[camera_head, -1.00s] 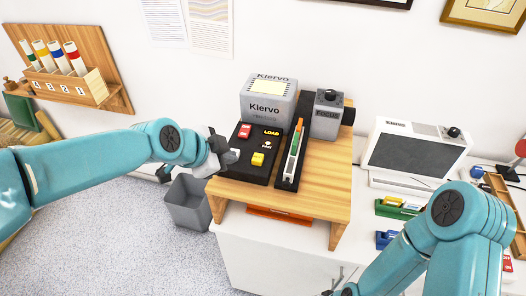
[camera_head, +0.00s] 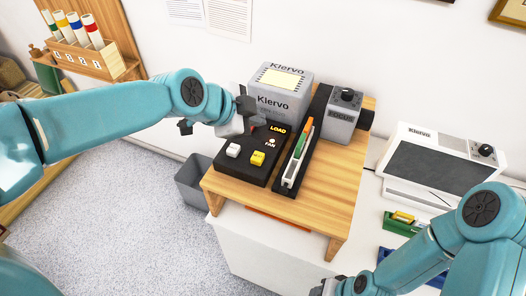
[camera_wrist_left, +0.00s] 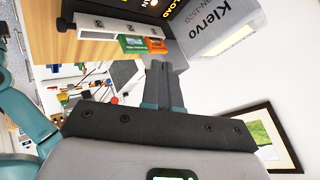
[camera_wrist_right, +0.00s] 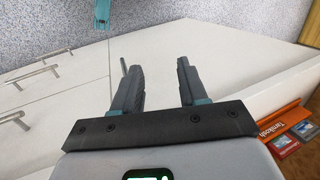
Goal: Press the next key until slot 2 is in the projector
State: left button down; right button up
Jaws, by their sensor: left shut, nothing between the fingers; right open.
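The grey Klervo projector (camera_head: 277,100) stands on a wooden stand, with a black key panel (camera_head: 240,172) in front of it. A white key (camera_head: 233,150) and a yellow key (camera_head: 258,158) show on the panel. The red key is mostly hidden behind my left gripper (camera_head: 250,108). A slide tray (camera_head: 290,176) with green and orange slides lies right of the panel. My left gripper is shut and empty, above the panel's back left by the projector; its fingers also show in the left wrist view (camera_wrist_left: 160,82). My right gripper (camera_wrist_right: 155,72) is open and empty, low in front of the white cabinet.
A grey FOCUS box (camera_head: 343,118) stands right of the projector. A white viewer (camera_head: 440,160) and a green slide holder (camera_head: 402,222) are farther right. A grey bin (camera_head: 190,185) stands left of the cabinet. A wall rack (camera_head: 85,65) holds rolled tubes.

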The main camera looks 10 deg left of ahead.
pick_arm(q)
jog(key=b, duration=0.6)
send_over(255, 159)
notch_tip(255, 159, down, 8)
jog(key=shift+f, duration=0.25)
jog(key=shift+w+f+b, duration=0.15)
jog(key=shift+f+b, duration=0.05)
jog(key=shift+b, duration=0.1)
jog(key=shift+r, duration=0.15)
